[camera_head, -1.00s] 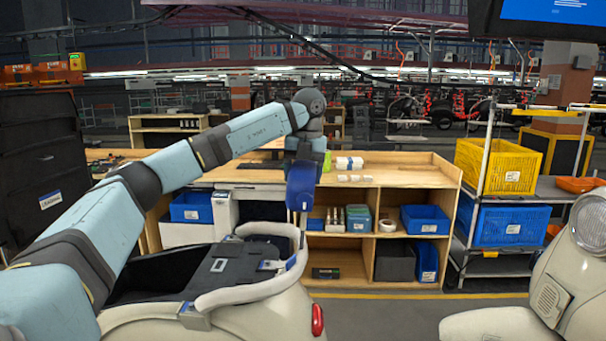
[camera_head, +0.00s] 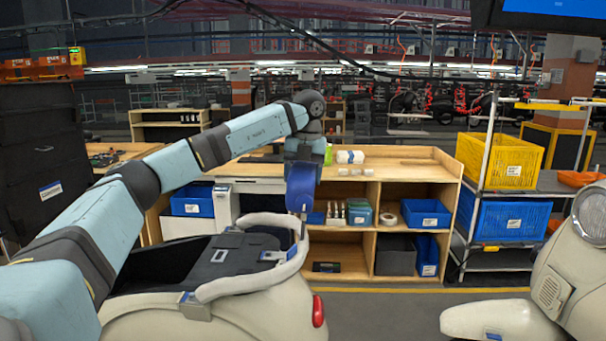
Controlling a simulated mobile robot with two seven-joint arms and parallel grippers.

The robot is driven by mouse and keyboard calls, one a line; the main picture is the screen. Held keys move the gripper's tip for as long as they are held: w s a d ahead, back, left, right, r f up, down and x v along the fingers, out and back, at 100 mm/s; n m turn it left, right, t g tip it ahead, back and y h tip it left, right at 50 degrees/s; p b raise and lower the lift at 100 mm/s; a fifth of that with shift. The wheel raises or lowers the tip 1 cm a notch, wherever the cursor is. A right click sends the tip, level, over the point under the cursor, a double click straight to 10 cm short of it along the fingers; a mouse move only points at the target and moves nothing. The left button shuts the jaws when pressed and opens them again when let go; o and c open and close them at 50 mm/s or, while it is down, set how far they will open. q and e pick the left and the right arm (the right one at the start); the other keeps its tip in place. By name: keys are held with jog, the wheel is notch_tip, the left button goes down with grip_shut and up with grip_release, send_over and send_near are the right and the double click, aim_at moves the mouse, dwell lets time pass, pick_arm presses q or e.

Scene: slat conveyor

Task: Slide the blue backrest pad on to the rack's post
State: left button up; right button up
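The blue backrest pad (camera_head: 300,188) hangs upright below the wrist of my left arm. My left gripper (camera_head: 303,163) appears shut on its upper part; the fingertips are largely hidden. The rack (camera_head: 240,282) is a pale, curved rail around the dark seat at the rear of a cream scooter. The pad's lower end is right at the rack's rear right corner, where a short, thin post (camera_head: 303,217) shows just under it. I cannot tell whether the post is inside the pad. My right gripper is not in view.
The cream scooter (camera_head: 265,318) fills the lower middle, with another scooter (camera_head: 575,260) at right. Behind stands a wooden bench (camera_head: 400,178) with bins on its shelves. A cart with a yellow crate (camera_head: 500,162) and a blue crate (camera_head: 510,222) stands at right.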

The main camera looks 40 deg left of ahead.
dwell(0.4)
pick_arm(q)
jog(key=shift+s+f+b, duration=0.1)
jog(key=shift+f+b, duration=0.6)
jog(key=shift+f, duration=0.7)
jog(key=shift+a, duration=0.1)
jog(key=o, duration=1.2)
